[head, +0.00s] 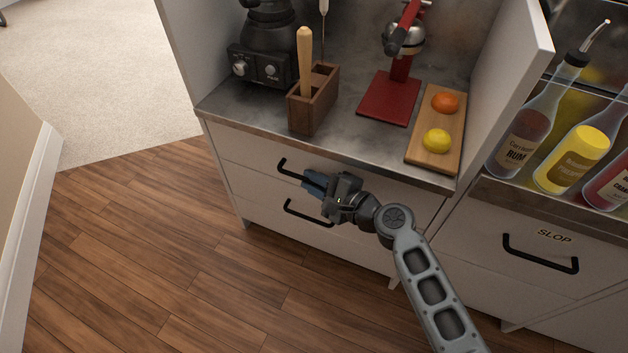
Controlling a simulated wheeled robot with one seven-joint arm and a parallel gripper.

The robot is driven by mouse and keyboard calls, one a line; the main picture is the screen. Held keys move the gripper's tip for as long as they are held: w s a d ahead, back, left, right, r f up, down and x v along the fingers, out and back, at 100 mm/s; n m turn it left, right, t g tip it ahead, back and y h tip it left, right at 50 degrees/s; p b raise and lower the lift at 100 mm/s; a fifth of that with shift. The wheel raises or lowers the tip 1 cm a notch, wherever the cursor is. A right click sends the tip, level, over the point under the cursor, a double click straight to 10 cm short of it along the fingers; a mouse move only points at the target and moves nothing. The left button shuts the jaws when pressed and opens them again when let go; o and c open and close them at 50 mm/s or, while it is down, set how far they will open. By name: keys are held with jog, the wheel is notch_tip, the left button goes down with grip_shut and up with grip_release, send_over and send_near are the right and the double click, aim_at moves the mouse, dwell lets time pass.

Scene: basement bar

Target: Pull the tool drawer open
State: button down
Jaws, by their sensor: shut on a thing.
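The cabinet under the steel counter has an upper drawer (243,153) and a lower drawer (262,207), both white with black bar handles. No label on either shows which is the tool drawer. Both fronts look flush with the cabinet. My gripper (312,182) is at the upper drawer's handle (288,170), its blue-grey fingers shut on the bar. The handle's left end shows; my fingers and wrist hide the rest. The lower handle (306,214) is free, just below my gripper.
On the counter (348,134) stand a blender base (262,60), a wooden caddy (312,100), a red press (388,98) and a board (422,155) with fruit. A "SLOP" drawer (590,252) is at right, below bottles. Wooden floor (170,250) in front is clear.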

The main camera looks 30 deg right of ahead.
jog(key=shift+s+a, duration=0.1)
jog(key=s+a+p, duration=0.1)
jog(key=s+a, duration=1.1)
jog(key=a, duration=0.4)
jog(key=shift+a, duration=0.4)
jog(key=shift+s, duration=0.1)
jog(key=c, duration=1.4)
grip_release()
jog(key=shift+c, duration=0.2)
jog(key=b+v, duration=0.1)
jog(key=v, duration=0.6)
jog(key=shift+s, duration=0.35)
jog(key=shift+d+r, duration=0.1)
